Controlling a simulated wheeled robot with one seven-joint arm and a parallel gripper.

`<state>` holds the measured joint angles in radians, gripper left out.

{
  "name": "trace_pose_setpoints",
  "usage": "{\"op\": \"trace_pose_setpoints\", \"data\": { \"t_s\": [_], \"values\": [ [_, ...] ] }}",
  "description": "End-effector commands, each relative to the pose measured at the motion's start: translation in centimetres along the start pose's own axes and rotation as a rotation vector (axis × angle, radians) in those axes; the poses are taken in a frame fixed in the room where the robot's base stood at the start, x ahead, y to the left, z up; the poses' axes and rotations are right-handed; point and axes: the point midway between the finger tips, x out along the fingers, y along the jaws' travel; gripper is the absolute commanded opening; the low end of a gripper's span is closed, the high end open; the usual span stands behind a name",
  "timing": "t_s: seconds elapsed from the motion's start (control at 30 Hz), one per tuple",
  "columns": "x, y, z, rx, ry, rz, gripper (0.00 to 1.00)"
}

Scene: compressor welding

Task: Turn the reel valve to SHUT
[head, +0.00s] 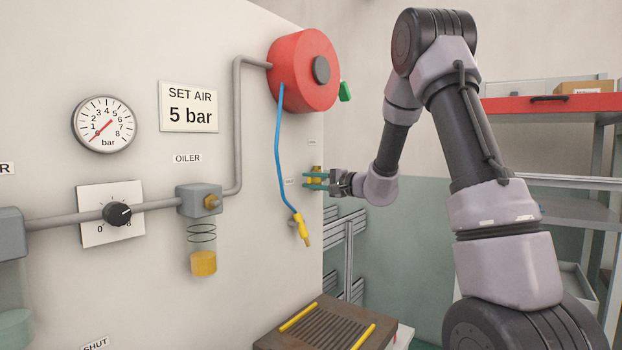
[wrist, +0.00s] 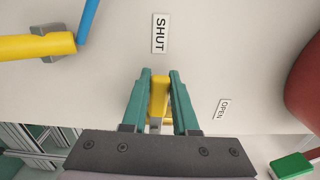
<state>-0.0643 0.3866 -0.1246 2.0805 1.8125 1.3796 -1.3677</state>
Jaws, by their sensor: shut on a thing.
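The reel valve's yellow handle (wrist: 159,96) is between the two teal fingers of my gripper (wrist: 159,90) in the wrist view. The gripper is shut on it. The handle's yellow end points toward the SHUT label (wrist: 160,33). The OPEN label (wrist: 222,109) is off to the right in that view. In the head view my gripper (head: 317,181) reaches in from the right to the wall panel's right edge, and some yellow of the valve (head: 316,169) shows by the fingers. The valve's base is mostly hidden by the fingers and gripper body.
The red hose reel (head: 292,75) is above the valve, with a green part (head: 345,91) at its right. A blue hose (head: 278,145) hangs left of my gripper, ending in a yellow nozzle (head: 301,228). A slatted bench (head: 315,330) stands below. Red-topped shelving (head: 550,103) is behind my arm.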

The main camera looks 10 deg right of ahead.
Motion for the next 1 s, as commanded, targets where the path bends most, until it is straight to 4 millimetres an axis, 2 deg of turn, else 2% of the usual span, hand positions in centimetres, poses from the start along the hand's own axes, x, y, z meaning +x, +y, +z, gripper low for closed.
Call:
{"op": "trace_pose_setpoints", "data": {
  "t_s": [0.63, 0.67, 0.7, 0.73, 1.0],
  "values": [
    [-0.06, 0.61, 0.00, -0.049, 0.000, 0.005, 0.00],
    [-0.06, 0.62, 0.00, -0.049, 0.000, 0.005, 0.35],
    [-0.06, 0.63, 0.00, -0.049, 0.000, 0.005, 0.50],
    [-0.06, 0.62, 0.00, -0.049, 0.000, 0.005, 0.57],
    [-0.03, 0.46, -0.01, -0.048, 0.000, 0.002, 0.57]
  ]
}}
